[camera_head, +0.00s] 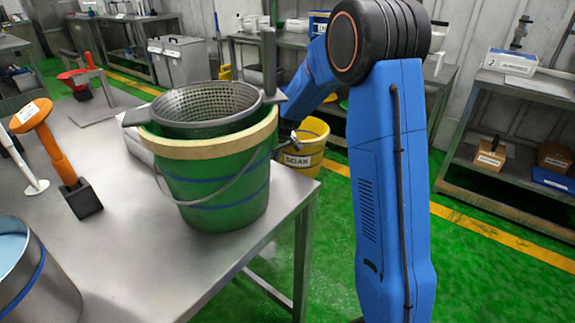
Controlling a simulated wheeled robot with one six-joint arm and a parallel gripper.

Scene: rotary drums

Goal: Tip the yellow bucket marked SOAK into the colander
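The yellow bucket marked SOAK (308,158) is upright just beyond the table's right edge, behind the green bucket (228,195). Its left side is partly hidden, and I cannot see inside it or what supports it. The metal colander (205,104), with a perforated bowl, sits in the top of the green bucket, which has a cream rim and stands on the table. My blue arm comes down on the right, and its end, my gripper (289,141), is at the yellow bucket's left side. Its fingers are mostly hidden, so I cannot tell whether they grip the bucket.
An upright grey bar (269,62) rises at the colander's right side. The steel table (115,255) also holds an orange-handled tool (55,150), a white tool (20,160) and a metal pail (38,285) with pale blue contents. Shelves (520,140) stand at right.

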